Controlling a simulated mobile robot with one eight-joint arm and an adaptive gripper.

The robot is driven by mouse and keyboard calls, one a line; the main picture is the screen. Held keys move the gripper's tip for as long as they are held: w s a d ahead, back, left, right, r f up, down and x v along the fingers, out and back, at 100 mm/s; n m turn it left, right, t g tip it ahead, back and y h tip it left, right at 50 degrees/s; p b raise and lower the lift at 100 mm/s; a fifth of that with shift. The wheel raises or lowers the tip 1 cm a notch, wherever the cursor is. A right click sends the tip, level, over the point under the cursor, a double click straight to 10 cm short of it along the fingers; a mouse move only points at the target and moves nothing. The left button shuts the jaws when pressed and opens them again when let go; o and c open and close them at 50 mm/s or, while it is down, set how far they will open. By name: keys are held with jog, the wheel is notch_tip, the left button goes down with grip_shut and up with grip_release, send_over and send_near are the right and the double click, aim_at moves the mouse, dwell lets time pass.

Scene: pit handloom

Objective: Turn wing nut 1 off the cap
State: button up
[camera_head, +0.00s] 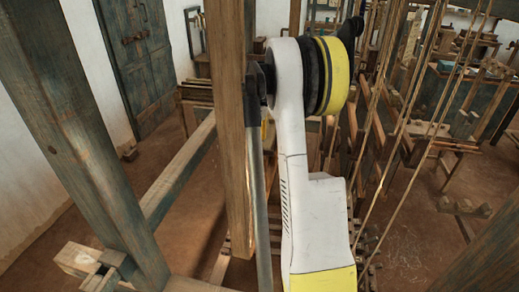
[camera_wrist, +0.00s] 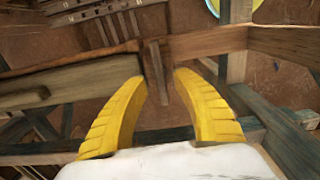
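My gripper (camera_wrist: 161,77) shows in the wrist view as two yellow fingers, spread apart with a gap between their tips. Nothing is clearly held between them. A narrow upright wooden piece (camera_wrist: 158,70) shows beyond the gap, and I cannot tell how far off it is. I cannot make out wing nut 1 or the cap in either view. In the head view my own white and yellow arm fills the middle, and my gripper is not in sight there.
Wooden beams (camera_wrist: 75,85) of the loom cross the wrist view around the fingers. In the head view a thick post (camera_head: 75,130) stands at left and cords (camera_head: 420,110) slant at right. A blue-green door (camera_head: 137,55) and a workbench (camera_head: 470,95) stand farther back.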

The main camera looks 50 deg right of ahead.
notch_tip(320, 180, up, 8)
jog(key=shift+r, duration=0.2)
dwell(0.6)
